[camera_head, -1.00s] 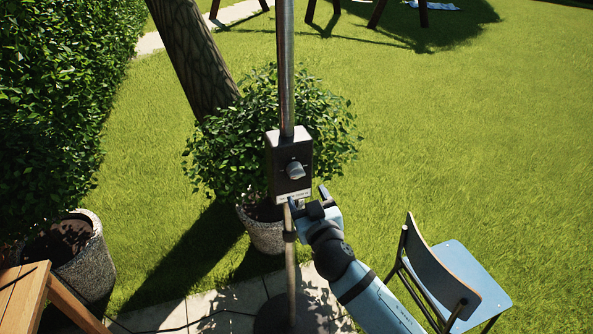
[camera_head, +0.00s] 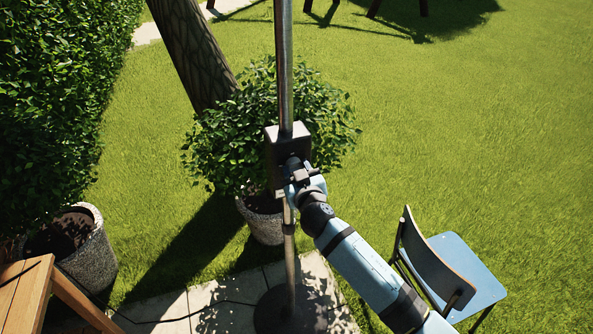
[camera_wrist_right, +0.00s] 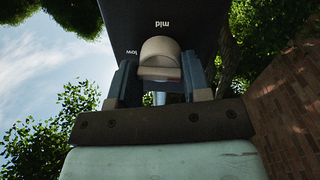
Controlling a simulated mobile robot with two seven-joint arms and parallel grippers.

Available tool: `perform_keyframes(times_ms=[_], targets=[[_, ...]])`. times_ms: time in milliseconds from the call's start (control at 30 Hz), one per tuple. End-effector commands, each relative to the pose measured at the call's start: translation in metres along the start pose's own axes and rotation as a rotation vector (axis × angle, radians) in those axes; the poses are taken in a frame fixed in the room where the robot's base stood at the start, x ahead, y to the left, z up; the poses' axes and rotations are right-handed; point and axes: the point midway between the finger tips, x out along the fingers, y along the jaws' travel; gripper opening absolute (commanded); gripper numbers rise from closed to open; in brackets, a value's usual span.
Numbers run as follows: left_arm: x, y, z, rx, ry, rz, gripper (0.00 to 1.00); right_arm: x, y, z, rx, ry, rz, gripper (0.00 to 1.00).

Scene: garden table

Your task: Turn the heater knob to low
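The heater control box (camera_head: 271,152) is a dark box on a metal pole. Its grey knob (camera_wrist_right: 160,52) shows in the right wrist view, where the box face (camera_wrist_right: 120,18) reads "mid" above the knob and "low" to its left, the lettering upside down. My right gripper (camera_head: 296,170) is at the box and hides most of the knob in the head view. Its two fingers (camera_wrist_right: 160,72) stand on either side of the knob, close against it, and look shut on it. Which mark the knob points to cannot be told. My left gripper is out of view.
The pole (camera_head: 285,70) stands on a round dark base (camera_head: 290,312) on paving. A potted bush (camera_head: 235,140) is behind it. A blue chair (camera_head: 462,270) stands at the right, and a wooden table (camera_head: 22,300) at lower left. Lawn is open beyond.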

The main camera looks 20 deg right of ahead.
Motion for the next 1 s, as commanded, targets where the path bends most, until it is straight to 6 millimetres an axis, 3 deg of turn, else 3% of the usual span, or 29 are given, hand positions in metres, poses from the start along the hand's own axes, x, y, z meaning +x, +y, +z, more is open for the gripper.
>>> perform_keyframes(times_ms=[67,467,1000], targets=[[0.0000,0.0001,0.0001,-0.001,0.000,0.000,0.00,-0.0003,-0.0009,0.0000,0.000,0.000,-0.002,0.21],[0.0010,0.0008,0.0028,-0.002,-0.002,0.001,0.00,-0.0004,-0.0015,0.0008,-0.057,0.004,-0.001,0.21],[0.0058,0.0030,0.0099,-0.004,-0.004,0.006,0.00,-0.0003,-0.0026,0.0015,-0.496,0.033,0.005,0.21]])
